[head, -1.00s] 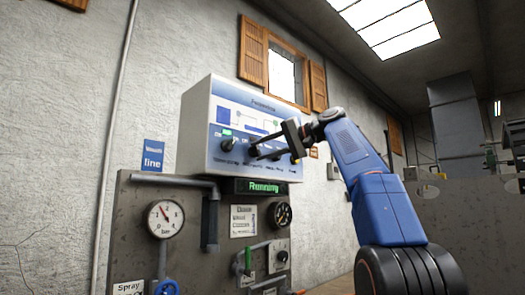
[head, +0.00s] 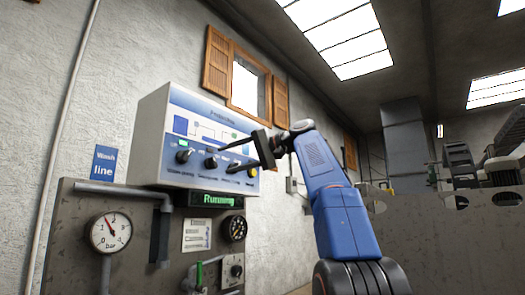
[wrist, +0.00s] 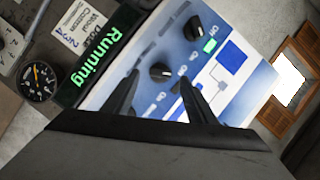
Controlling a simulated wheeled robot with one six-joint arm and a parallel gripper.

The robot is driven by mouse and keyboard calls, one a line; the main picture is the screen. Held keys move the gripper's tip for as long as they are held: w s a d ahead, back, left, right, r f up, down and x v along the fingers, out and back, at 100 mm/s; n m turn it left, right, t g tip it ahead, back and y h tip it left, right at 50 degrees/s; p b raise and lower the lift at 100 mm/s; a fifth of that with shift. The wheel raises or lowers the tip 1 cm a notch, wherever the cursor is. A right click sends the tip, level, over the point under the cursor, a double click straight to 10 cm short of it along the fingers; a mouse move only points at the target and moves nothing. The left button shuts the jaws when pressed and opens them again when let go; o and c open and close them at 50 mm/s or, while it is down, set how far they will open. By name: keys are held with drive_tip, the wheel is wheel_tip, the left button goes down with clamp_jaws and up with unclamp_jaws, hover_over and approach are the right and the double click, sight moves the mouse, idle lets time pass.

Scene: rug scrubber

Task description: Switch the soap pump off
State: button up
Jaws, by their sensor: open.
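The white and blue control panel (head: 150,125) hangs on the wall above the grey metal stand. Its face has a row of dark knobs, with a left knob (head: 184,156) and a middle knob (head: 211,162), and a yellow button (head: 252,173) at the right end. The knob labels are too small to read, so I cannot tell which one is the soap pump. My gripper (head: 225,159) is open in front of the panel's right half. In the wrist view a knob (wrist: 160,72) shows between the fingertips, and another knob (wrist: 192,26) sits beside a lit green lamp (wrist: 209,46).
A green "Running" display (head: 218,200) is below the panel. A pressure gauge (head: 110,232), a second gauge (head: 234,228) and a green-handled valve (head: 199,273) are on the stand. A shuttered window (head: 245,82) is above. A grey partition (head: 440,235) stands at right.

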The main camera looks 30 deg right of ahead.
drive_tip(key=v, duration=1.3)
drive_tip(key=s+a+f+m+g+h, duration=0.15)
drive_tip(key=a+f, duration=0.35)
drive_tip(key=f, duration=0.6)
drive_tip(key=s+a+f+g+h, duration=0.15)
drive_tip(key=a+f, duration=0.35)
drive_tip(key=f, duration=0.5)
drive_tip(key=a+f+g+h, duration=0.15)
drive_tip(key=a+f, duration=0.35)
drive_tip(key=f, duration=0.6)
drive_tip(key=s+f+n+g+h, duration=0.1)
drive_tip(key=s+f+n+h, duration=0.1)
drive_tip(key=s+f, duration=0.6)
drive_tip(key=s+a+f+n+g+h, duration=0.1)
drive_tip(key=s+f, duration=0.6)
drive_tip(key=f, duration=1.2)
drive_tip(key=s+a+f+n+g+h, duration=0.1)
drive_tip(key=s+f+n+h, duration=0.1)
drive_tip(key=s+f, duration=0.6)
wheel_tip(320, 180, down, 6)
drive_tip(key=shift+s+f+n+h, duration=0.1)
drive_tip(key=shift+s+n+h, duration=0.25)
drive_tip(key=shift+n, duration=0.1)
drive_tip(key=shift+a, duration=0.1)
drive_tip(key=shift+c, duration=0.4)
